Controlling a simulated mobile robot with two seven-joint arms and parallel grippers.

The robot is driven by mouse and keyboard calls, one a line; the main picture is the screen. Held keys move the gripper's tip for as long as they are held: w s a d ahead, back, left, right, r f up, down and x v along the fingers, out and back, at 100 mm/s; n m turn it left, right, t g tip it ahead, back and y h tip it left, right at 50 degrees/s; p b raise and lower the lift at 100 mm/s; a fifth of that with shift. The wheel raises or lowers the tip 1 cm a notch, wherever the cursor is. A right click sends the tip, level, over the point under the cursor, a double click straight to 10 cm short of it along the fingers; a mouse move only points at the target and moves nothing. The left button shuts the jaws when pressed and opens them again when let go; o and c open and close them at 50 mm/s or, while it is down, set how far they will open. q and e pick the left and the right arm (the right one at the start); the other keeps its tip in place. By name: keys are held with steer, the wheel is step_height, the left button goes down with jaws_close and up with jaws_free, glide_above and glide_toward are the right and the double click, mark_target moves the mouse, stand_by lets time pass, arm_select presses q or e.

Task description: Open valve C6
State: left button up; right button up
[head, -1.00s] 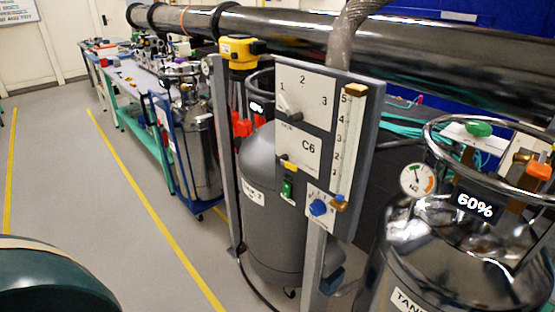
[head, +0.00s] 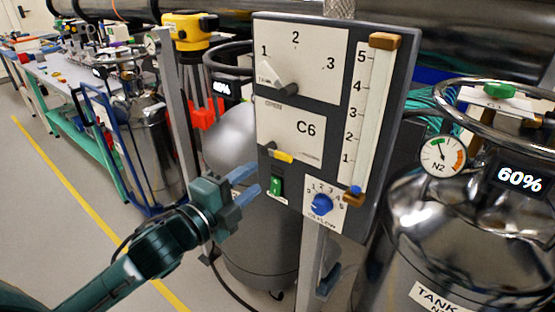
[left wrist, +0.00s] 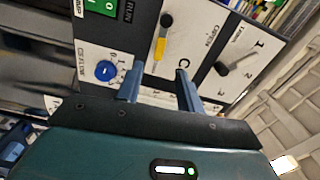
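A grey upright panel (head: 385,130) carries a white plate marked C6 (head: 308,127). A small yellow-handled lever (head: 283,156) sits at the lower left of that plate. In the left wrist view the lever's yellow handle (left wrist: 160,48) has a dark end and lies ahead of the fingertips, roughly between them. My left gripper (head: 252,184) is open and empty, just left of the panel's lower part, close to the lever and the green switch. In the left wrist view its two blue fingers (left wrist: 157,84) stand apart. My right gripper is out of view.
The panel also holds a 1-2-3 selector knob (head: 280,80), a green switch (head: 276,187), a blue flow knob (head: 321,204) and a scaled tube (head: 366,110). A shiny tank (head: 450,230) with a 60% display stands right; a grey tank (head: 260,240) stands behind.

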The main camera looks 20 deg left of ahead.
mark_target(282, 158)
arm_select(q)
steer(key=p+x, duration=0.1)
steer(key=x, duration=0.8)
steer(key=shift+w+d, duration=0.1)
steer(key=shift+d, duration=0.05)
jaws_close()
